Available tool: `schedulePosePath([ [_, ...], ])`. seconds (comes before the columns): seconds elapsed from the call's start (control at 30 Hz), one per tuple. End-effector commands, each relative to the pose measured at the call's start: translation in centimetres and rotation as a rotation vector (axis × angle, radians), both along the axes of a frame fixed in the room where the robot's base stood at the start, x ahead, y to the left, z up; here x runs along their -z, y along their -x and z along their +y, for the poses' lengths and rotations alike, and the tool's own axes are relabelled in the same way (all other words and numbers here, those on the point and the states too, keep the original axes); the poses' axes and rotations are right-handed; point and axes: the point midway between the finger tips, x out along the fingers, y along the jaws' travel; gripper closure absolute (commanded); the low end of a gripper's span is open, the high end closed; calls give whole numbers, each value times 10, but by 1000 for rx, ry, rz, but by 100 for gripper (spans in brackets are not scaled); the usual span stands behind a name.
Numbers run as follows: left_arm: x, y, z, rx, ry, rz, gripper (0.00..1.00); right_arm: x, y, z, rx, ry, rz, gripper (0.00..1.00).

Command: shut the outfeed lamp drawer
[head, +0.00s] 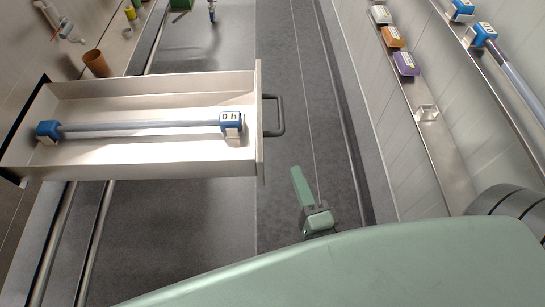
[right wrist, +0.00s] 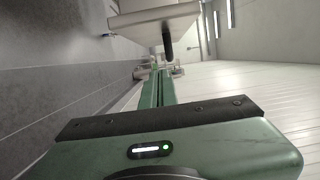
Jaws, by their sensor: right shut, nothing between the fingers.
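The lamp drawer (head: 160,157) stands pulled out from the wall on the left in the head view. A tube lamp with blue end caps (head: 150,126) lies inside it. Its front panel (head: 260,80) faces right and carries a dark grey handle (head: 281,115). The drawer's front (right wrist: 150,23) and its handle (right wrist: 167,42) also show at the top of the right wrist view. My right gripper (head: 297,173), pale green, is shut and empty, apart from the handle, below and right of it in the head view. Its closed fingers point toward the drawer in the right wrist view (right wrist: 157,82). My left gripper is not in view.
Metal rails (head: 75,235) run beneath the drawer. A brown cup (head: 96,64) stands behind it. A shelf (head: 450,165) on the right wall holds small coloured blocks (head: 392,37), and another lamp tube (head: 515,75) lies farther right. The floor (head: 300,90) right of the handle is clear.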

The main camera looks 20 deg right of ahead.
Motion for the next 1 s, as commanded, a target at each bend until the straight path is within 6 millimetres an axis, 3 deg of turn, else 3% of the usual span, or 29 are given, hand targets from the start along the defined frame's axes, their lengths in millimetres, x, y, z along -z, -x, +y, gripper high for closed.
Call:
schedulePosePath([
  [0.23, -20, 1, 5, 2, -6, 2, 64, -5, -54, -4, 1, 0, -4, 100],
  [0.3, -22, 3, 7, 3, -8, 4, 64, -2, -55, 11, -1, -2, 1, 100],
  [0.5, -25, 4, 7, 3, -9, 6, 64, 0, -61, 31, 0, 1, 1, 100],
  [1.0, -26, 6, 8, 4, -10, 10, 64, 0, -62, 36, -1, 2, 0, 100],
])
